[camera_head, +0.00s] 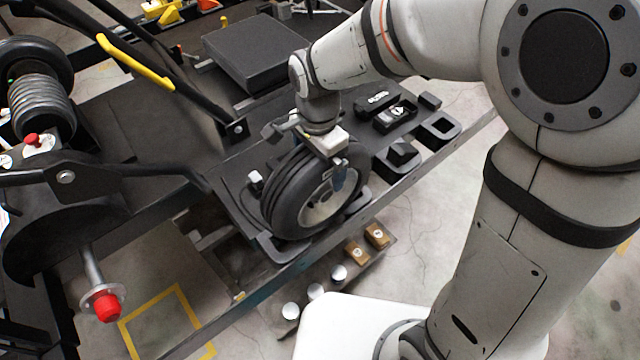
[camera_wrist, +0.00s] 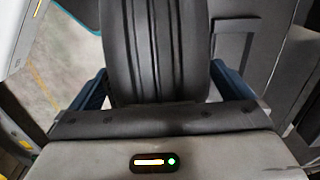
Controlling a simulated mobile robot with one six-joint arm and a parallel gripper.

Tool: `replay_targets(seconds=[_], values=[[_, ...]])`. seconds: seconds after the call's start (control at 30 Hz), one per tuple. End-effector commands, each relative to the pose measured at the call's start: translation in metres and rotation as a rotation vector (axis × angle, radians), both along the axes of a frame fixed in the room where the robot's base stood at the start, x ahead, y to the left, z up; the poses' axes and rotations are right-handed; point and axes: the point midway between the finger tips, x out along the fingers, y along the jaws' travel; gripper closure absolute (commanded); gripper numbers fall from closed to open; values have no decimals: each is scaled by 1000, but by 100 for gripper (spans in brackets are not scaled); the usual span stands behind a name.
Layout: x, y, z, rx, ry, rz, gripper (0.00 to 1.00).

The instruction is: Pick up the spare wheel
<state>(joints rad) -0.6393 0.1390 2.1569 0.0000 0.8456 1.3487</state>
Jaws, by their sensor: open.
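The spare wheel (camera_head: 284,197), a black grooved tyre on a pale rim, stands upright in a dark holder on the kart's side tray. My gripper (camera_head: 335,165) is above it and reaches down over its upper part, with one finger in front of the rim side. In the wrist view the tyre tread (camera_wrist: 155,50) lies between the two blue fingers of my gripper (camera_wrist: 156,92), one on each side. The jaws are open around the tyre. Whether either finger touches it cannot be told. The far finger is hidden in the head view.
Dark blocks and small trays (camera_head: 400,155) sit right of the wheel on the same tray. A black box (camera_head: 258,50) lies behind. A bar with a yellow grip (camera_head: 135,62) and a bare hub with a red tip (camera_head: 106,304) are at left.

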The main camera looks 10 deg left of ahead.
Motion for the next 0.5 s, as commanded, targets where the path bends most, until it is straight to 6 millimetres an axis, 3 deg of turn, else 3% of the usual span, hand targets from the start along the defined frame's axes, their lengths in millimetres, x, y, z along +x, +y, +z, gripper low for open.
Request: replay_targets(seconds=[0.17,0.5], values=[[0,0,0,0,0,1,0],[0,0,0,0,0,1,28]])
